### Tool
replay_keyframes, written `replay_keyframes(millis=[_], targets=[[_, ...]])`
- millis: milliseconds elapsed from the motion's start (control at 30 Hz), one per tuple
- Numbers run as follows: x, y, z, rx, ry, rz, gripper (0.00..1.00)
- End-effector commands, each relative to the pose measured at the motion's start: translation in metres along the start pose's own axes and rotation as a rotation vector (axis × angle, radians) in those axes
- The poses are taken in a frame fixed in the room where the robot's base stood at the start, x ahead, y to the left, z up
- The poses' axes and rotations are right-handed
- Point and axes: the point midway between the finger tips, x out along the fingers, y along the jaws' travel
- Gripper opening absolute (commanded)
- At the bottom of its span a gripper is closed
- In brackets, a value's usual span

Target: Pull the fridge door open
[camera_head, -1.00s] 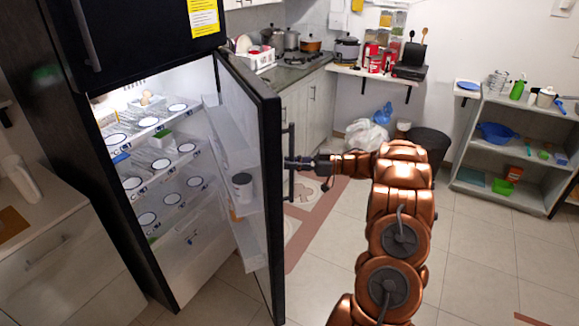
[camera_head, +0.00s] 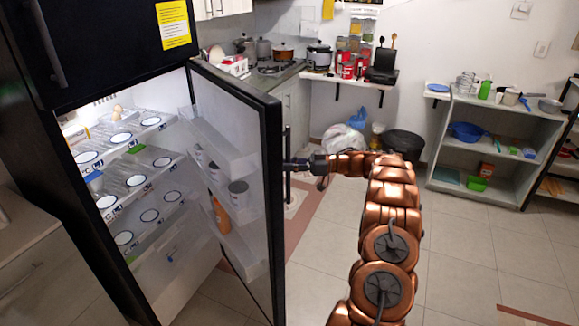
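The black fridge door (camera_head: 273,215) stands well open to the right. Its white inner side and shelves face left, with cups and an orange bottle (camera_head: 222,216) in the door racks. The lit fridge interior (camera_head: 130,165) shows shelves with several white round-labelled items. The dark vertical door handle (camera_head: 288,165) is on the door's outer side. My gripper (camera_head: 293,165) is at this handle, reaching from the right at about mid-height. Its fingers are small and partly merge with the dark handle, so I cannot tell how far they are closed.
A freezer door (camera_head: 100,45) with a yellow note is above, shut. A counter (camera_head: 15,230) stands at left. Behind are a stove with pots, a wall shelf (camera_head: 350,80), a black bin (camera_head: 403,143) and a grey shelf unit (camera_head: 490,145) at right. The tiled floor at right is clear.

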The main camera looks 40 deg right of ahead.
Motion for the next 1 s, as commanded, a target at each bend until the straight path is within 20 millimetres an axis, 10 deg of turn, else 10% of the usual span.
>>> replay_keyframes(millis=[367, 400, 633, 1000], targets=[[0.0023, 0.0017, -0.0028, -0.005, 0.001, 0.001, 0.00], [0.0024, 0.0017, -0.0028, -0.005, 0.001, 0.001, 0.19], [0.0003, 0.0012, -0.0014, -0.003, 0.001, 0.002, 0.43], [-0.0031, 0.0009, -0.0005, -0.002, 0.000, 0.001, 0.43]])
